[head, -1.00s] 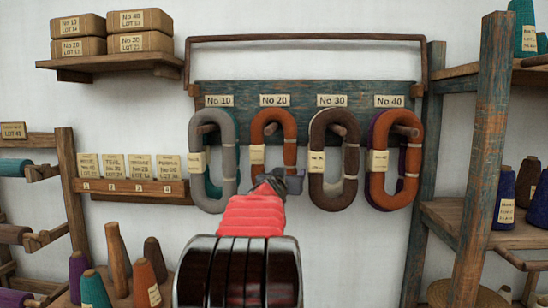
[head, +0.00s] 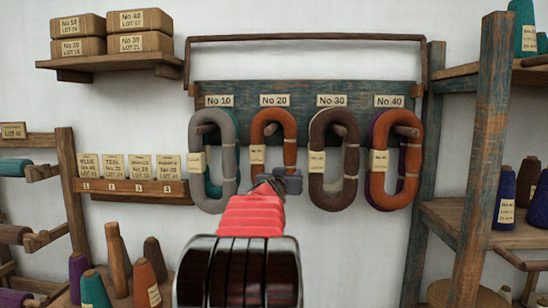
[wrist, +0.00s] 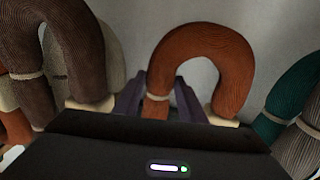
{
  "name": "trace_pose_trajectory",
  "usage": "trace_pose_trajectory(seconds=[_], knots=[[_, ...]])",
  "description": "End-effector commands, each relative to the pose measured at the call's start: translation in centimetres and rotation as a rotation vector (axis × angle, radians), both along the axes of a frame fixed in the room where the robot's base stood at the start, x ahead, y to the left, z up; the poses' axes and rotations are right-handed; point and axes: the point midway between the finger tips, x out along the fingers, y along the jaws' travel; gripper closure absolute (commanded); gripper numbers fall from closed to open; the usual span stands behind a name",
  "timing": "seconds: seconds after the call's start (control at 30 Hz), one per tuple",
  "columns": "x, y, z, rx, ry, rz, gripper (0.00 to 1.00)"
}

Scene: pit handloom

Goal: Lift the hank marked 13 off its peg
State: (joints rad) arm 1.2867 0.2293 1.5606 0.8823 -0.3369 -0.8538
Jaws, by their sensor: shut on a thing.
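Several looped hanks hang on pegs under number plates. An orange hank (head: 271,132) hangs under the plate No 20, with a pale tag on its left limb; I cannot read a 13 on any tag. My gripper (head: 279,180) is at the lower right of this hank and hides its bottom. In the wrist view my fingers (wrist: 160,98) stand either side of one limb of the orange hank (wrist: 205,42) and are shut on it. The hank's top is still at its peg.
A grey hank (head: 198,125) with a teal one behind it hangs close on the left. A brown hank (head: 320,125) hangs close on the right, then an orange one (head: 412,160) with purple behind. A wooden post (head: 480,150) stands at the right.

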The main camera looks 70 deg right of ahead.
Motion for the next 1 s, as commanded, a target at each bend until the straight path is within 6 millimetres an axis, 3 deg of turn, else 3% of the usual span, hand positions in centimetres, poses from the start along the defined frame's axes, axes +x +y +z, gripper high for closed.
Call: trace_pose_trajectory(seconds=[0.47, 1.0], knots=[[-0.2, 0.5, 0.7, -0.002, -0.002, -0.001, 0.9], [-0.3, 0.8, 5.4, -0.002, -0.002, -0.002, 0.9]])
